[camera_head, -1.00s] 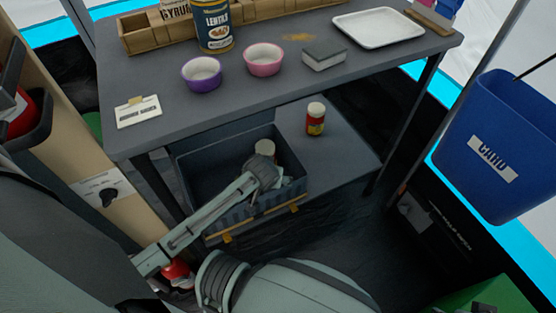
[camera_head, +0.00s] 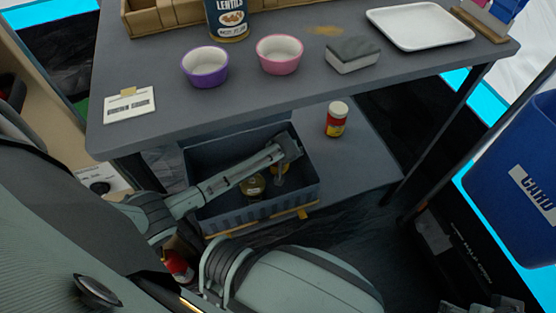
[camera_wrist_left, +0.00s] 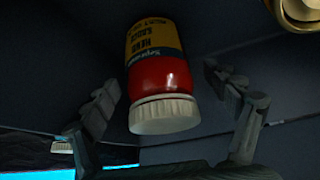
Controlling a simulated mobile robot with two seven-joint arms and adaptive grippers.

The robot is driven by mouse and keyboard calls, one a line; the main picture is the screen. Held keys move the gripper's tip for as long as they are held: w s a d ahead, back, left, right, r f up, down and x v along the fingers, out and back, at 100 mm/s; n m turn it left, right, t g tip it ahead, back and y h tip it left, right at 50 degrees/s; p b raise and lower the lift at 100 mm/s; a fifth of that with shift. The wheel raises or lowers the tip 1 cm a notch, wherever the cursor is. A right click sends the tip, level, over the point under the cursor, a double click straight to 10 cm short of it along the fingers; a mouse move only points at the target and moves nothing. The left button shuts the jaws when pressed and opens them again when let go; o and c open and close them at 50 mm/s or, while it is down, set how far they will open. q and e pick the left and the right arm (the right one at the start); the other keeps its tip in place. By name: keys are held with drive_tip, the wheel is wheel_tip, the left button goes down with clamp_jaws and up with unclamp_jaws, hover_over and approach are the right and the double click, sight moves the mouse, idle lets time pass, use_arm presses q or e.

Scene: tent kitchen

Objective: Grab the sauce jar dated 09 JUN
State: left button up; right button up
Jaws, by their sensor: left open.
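A jar (camera_wrist_left: 160,75) with a yellow, dark and red label and white lid lies between the fingers of my left gripper (camera_wrist_left: 162,82) in the left wrist view. The fingers are open, with gaps on both sides. The label is upside down; no date is readable. A second jar with a gold lid (camera_wrist_left: 298,10) shows at the top right. In the head view my left gripper (camera_head: 288,148) is inside the dark crate (camera_head: 250,217), covering most of one jar (camera_head: 281,172). A gold-lidded jar (camera_head: 253,187) stands beside it. My right gripper (camera_head: 485,304) shows only partly at the bottom edge.
Another red and yellow jar (camera_head: 336,120) with a white lid stands on the lower shelf (camera_head: 365,155), right of the crate. The tabletop (camera_head: 280,95) overhangs the crate's back and carries bowls, a sponge and a tray. A blue bin (camera_head: 515,170) hangs at right.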

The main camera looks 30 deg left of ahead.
use_arm(q)
drive_tip(key=shift+w+a+f, duration=0.15)
drive_tip(key=shift+w+f, duration=0.05)
drive_tip(key=shift+f, duration=0.15)
drive_tip(key=shift+c, duration=0.3)
drive_tip(key=c, duration=1.7)
drive_tip(key=shift+r, duration=0.1)
drive_tip(key=shift+c, duration=0.4)
